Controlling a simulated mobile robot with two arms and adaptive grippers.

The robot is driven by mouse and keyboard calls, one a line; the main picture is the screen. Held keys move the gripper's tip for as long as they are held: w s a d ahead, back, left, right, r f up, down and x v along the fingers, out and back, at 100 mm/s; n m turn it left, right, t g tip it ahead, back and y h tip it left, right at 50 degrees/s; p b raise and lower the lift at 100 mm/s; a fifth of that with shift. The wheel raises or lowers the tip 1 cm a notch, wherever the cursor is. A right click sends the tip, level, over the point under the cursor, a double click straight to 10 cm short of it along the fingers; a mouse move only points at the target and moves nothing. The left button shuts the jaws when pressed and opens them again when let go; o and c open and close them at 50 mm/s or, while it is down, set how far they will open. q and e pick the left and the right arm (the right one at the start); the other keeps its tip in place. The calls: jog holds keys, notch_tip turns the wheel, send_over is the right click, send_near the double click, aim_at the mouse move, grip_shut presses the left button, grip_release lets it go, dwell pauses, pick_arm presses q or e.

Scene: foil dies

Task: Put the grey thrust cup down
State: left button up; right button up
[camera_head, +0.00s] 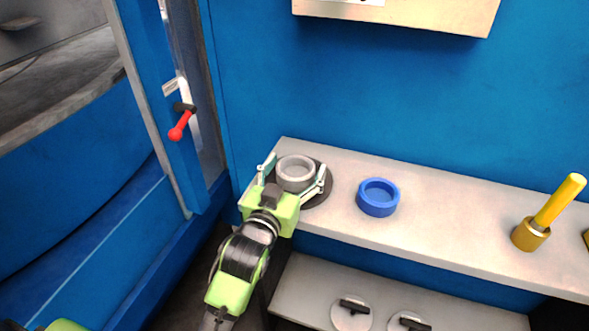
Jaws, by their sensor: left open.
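The grey thrust cup (296,172) is a short ring-shaped cup. It sits upright on a dark round pad (318,198) at the left end of the grey shelf (450,216). My left gripper (293,180) is open, with one finger on each side of the cup. The fingers look apart from the cup's wall. The gripper's body hides part of the pad's near side. My right gripper is not in view.
A blue ring-shaped cup (378,197) stands to the right on the shelf. Farther right is a brass piece with a yellow handle (558,200). A lower shelf (300,289) holds round discs with black handles (352,307). A red-knobbed lever (181,126) is at the left.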

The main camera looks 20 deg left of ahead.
pick_arm(q)
jog(key=shift+r, duration=0.25)
jog(key=shift+s+f, duration=0.1)
jog(key=shift+s, duration=0.2)
jog(key=s, duration=0.3)
jog(key=s+p, duration=0.1)
jog(key=s, duration=0.2)
jog(key=s+p, duration=0.1)
jog(key=s, duration=0.2)
jog(key=shift+s+a+r, duration=0.2)
jog(key=shift+s+r, duration=0.05)
jog(key=shift+s, duration=0.05)
jog(key=shift+s+r, duration=0.1)
jog(key=shift+s, duration=0.75)
